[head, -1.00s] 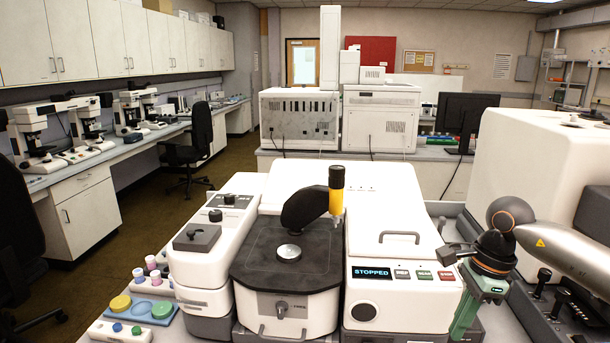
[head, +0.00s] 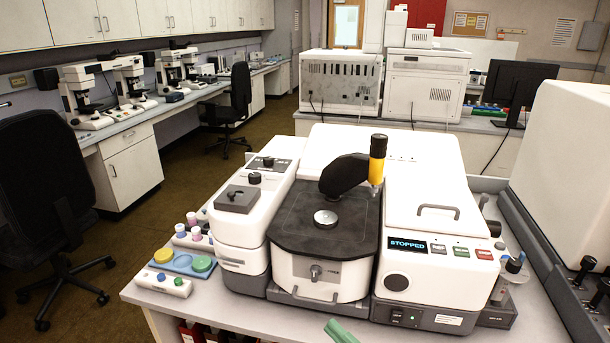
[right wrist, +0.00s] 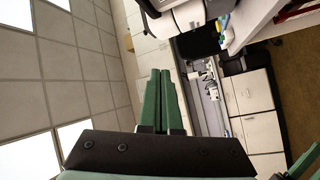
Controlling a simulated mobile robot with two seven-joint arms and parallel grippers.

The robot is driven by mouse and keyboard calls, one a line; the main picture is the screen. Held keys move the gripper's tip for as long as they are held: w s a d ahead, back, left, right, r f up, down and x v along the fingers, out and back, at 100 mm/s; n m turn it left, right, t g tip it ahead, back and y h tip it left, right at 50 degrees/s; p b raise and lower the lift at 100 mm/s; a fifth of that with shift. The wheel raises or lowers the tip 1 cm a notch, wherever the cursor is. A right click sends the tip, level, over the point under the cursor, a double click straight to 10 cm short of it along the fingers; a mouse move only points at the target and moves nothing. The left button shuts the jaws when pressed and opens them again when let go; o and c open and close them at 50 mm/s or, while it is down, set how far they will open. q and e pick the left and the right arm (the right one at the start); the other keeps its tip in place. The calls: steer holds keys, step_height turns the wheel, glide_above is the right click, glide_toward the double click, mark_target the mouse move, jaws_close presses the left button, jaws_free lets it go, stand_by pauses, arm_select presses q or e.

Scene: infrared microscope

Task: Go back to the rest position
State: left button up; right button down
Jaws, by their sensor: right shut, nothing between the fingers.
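My right gripper (head: 338,332) shows only as a green tip at the bottom edge of the head view, in front of the infrared microscope (head: 320,262) and apart from it. In the right wrist view its two green fingers (right wrist: 160,98) lie together, shut and empty, with the room tilted behind them.
The microscope's screen (head: 408,244) reads STOPPED. Coloured jars in a blue tray (head: 184,263) stand left of it. A large white unit (head: 562,165) is at the right. A black chair (head: 50,190) stands at the left. The bench front (head: 240,322) is clear.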

steer(key=s+d+f+m+g+h, duration=0.2)
steer(key=s+d+f+m+h, duration=0.3)
steer(key=s+f+m, duration=0.3)
steer(key=s+d+f+m+g+h, duration=0.3)
steer(key=s+f+m, duration=0.6)
steer(key=f, duration=0.6)
steer(key=d+m+h, duration=0.1)
steer(key=d+h, duration=0.1)
steer(key=h, duration=0.1)
steer(key=shift+d+m+g+p, duration=0.3)
steer(key=shift+d+m, duration=0.05)
steer(key=shift+m, duration=0.05)
steer(key=shift+s, duration=0.1)
stand_by(0.8)
